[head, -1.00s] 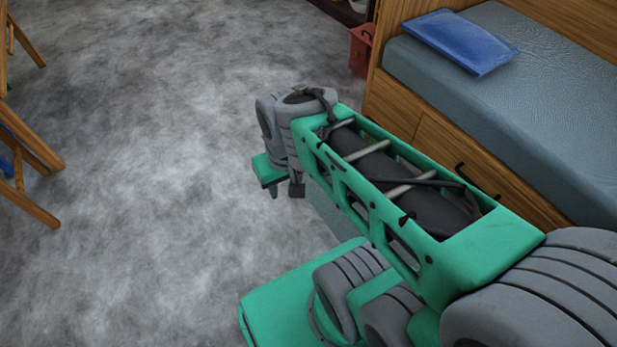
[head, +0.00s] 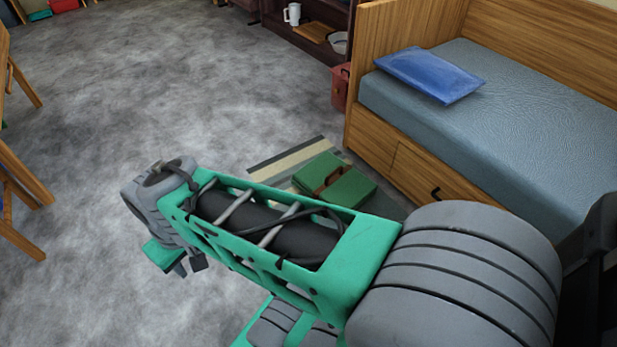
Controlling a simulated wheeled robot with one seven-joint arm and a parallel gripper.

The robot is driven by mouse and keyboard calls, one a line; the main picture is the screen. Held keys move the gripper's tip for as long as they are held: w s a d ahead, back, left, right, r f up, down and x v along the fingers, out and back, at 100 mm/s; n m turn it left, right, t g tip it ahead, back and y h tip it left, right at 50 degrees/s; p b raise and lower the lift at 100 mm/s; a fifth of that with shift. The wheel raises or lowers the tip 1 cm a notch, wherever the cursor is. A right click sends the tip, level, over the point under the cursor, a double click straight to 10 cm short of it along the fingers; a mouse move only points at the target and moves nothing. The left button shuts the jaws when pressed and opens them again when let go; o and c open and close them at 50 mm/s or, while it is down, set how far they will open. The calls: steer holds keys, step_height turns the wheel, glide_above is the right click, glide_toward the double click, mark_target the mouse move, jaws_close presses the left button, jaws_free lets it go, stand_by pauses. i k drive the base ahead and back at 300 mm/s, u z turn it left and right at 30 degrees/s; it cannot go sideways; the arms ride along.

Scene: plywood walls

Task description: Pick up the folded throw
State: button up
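A green folded bundle with a brown band, which looks like the folded throw (head: 351,190), lies on the floor by the bed. Its near left edge is hidden behind my arm. My gripper (head: 184,267) hangs at the far end of my arm, left of the bundle in the picture and apart from it. Only small dark finger parts show under its green body, so whether it is open or shut is unclear.
A striped mat (head: 272,165) lies at the bundle. The bed (head: 520,115) with a blue pillow (head: 430,75) stands right. A red bin (head: 340,88) and a dark shelf (head: 308,45) are behind. Wooden legs (head: 22,160) stand left. The grey floor (head: 150,90) between is open.

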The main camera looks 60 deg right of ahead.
mark_target(326, 179)
steer(key=u, duration=0.05)
steer(key=i, duration=1.7)
steer(key=z, duration=1)
steer(key=i, duration=0.95)
steer(key=z, duration=1.4)
steer(key=i, duration=0.4)
steer(key=z, duration=0.25)
